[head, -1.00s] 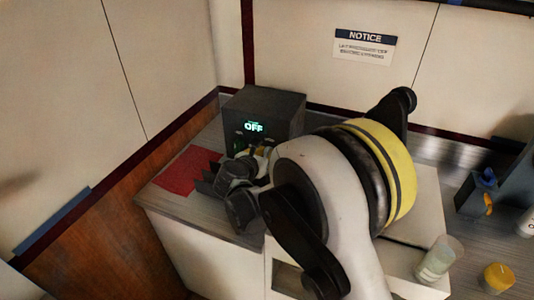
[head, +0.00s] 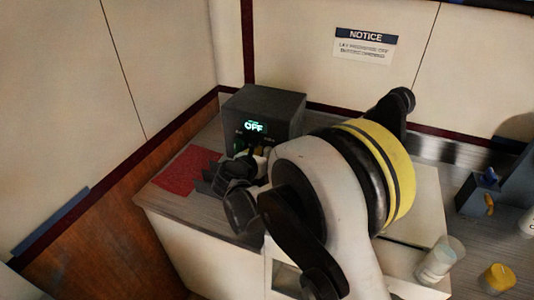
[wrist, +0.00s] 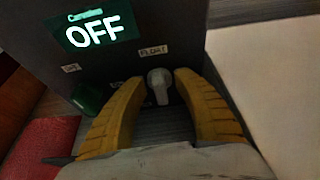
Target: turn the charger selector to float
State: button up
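The charger (head: 280,106) is a dark box on the counter in the corner, and its lit display (wrist: 96,33) reads OFF. In the wrist view a grey selector knob (wrist: 160,86) stands just below the FLOAT label (wrist: 153,51). A second label to the left is too blurred to read surely. My gripper (wrist: 160,92) has its two yellow fingers apart, one on each side of the knob; dark gaps seem to show at the tips, and contact is unclear. In the head view my gripper (head: 238,170) is at the box's front, and my arm hides the knob.
A green button or lamp (wrist: 91,97) sits left of the knob on the panel. A red cloth (head: 187,170) lies left of the box. A clear cup (head: 440,260), a yellow object (head: 497,277) and a blue-grey device (head: 487,190) stand at right.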

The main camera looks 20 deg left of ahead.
jog(key=d+v, duration=0.1)
jog(key=v, duration=1)
jog(key=shift+s+a+r, duration=0.15)
jog(key=shift+s+a, duration=0.25)
jog(key=shift+a, duration=0.1)
jog(key=w+d+r+n+t+y, duration=0.2)
jog(key=d+r+n, duration=0.2)
jog(key=r, duration=0.4)
jog(key=w+d+r+n+t+y, duration=0.1)
jog(key=w+d+r+n, duration=0.15)
jog(key=r+n, duration=0.4)
jog(key=w+d+r+n+t+y, duration=0.2)
jog(key=d+r, duration=0.2)
jog(key=r, duration=0.5)
jog(key=s+d+r+n+g+y, duration=0.25)
jog(key=s+d+n+y, duration=0.2)
jog(key=n, duration=0.55)
jog(key=s+d+f+n+g+h, duration=0.4)
jog(key=s+d+f+n, duration=0.3)
jog(key=s+d+f, duration=0.3)
jog(key=s+d+f+n+g+h, duration=0.4)
jog(key=s+d+f+n, duration=0.3)
jog(key=d, duration=0.9)
jog(key=s+f, duration=0.3)
jog(key=s, duration=0.1)
jog(key=shift+s+d+g, duration=0.3)
jog(key=shift+g, duration=0.05)
